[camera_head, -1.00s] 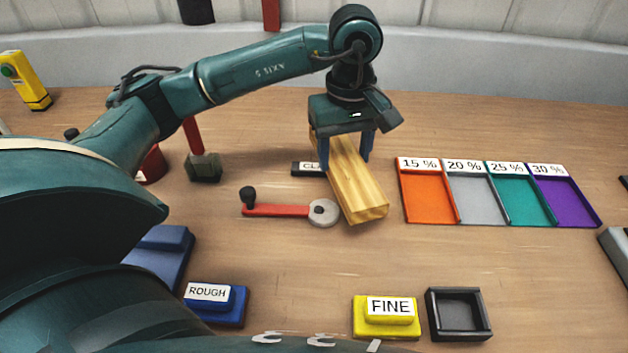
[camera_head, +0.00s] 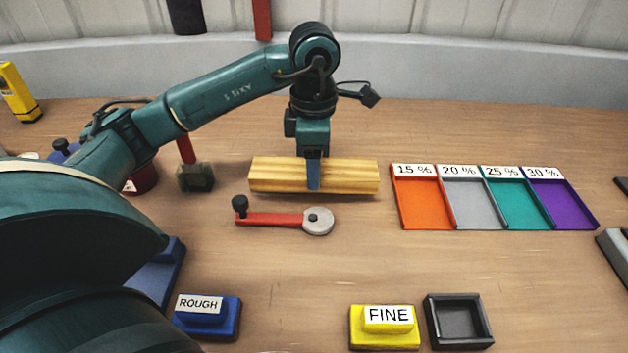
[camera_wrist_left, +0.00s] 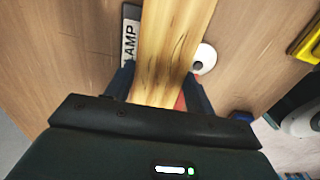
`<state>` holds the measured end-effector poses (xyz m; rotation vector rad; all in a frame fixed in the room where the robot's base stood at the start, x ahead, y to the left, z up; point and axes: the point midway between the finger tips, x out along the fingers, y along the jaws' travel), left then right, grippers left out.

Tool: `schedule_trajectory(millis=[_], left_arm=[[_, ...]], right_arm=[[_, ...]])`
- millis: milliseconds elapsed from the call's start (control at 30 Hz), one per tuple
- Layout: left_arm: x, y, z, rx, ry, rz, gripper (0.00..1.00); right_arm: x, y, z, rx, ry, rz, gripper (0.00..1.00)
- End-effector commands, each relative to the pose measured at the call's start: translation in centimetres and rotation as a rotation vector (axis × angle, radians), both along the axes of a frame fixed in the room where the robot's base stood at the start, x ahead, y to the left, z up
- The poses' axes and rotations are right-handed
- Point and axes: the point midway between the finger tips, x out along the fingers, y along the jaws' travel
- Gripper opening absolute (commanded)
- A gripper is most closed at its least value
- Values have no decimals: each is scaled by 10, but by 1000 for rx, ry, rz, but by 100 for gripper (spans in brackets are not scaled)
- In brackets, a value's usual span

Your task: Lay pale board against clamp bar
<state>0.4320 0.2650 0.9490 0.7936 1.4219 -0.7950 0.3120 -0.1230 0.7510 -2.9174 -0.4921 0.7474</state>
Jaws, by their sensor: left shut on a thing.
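The pale board (camera_head: 348,177) is a yellowish wood bar. It lies crosswise in the head view, behind the red lever (camera_head: 268,218) with its round grey disc. My left gripper (camera_head: 314,185) is shut on the board near its middle, fingers pointing down. In the left wrist view the board (camera_wrist_left: 172,45) runs between the fingers. A label reading "AMP" (camera_wrist_left: 130,42) shows beside it there; the board hides the label in the head view. I cannot tell whether the board touches the table. No separate clamp bar is clearly visible. My right gripper is not in view.
Orange, grey, teal and purple trays (camera_head: 418,203) marked 15 % to 30 % stand to the right. In front are a blue ROUGH block (camera_head: 206,318), a yellow FINE block (camera_head: 385,329) and a black tray (camera_head: 459,320). A dark block with a red post (camera_head: 195,177) stands left of the board.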

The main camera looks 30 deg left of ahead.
Motion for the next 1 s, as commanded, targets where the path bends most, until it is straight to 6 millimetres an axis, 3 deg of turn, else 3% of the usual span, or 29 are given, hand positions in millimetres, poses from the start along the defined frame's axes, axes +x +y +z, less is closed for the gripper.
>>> schedule_trajectory(millis=[333, 800, 833, 1000], left_arm=[[0, 0, -38, 1, 1, -1, 26], [0, 0, -48, 0, -2, -1, 26], [0, 0, -47, 1, -1, -1, 57], [-1, 0, -48, 1, 3, -3, 70]], right_arm=[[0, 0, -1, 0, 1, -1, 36], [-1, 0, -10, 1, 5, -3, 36], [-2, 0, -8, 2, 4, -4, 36], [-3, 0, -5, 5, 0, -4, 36]])
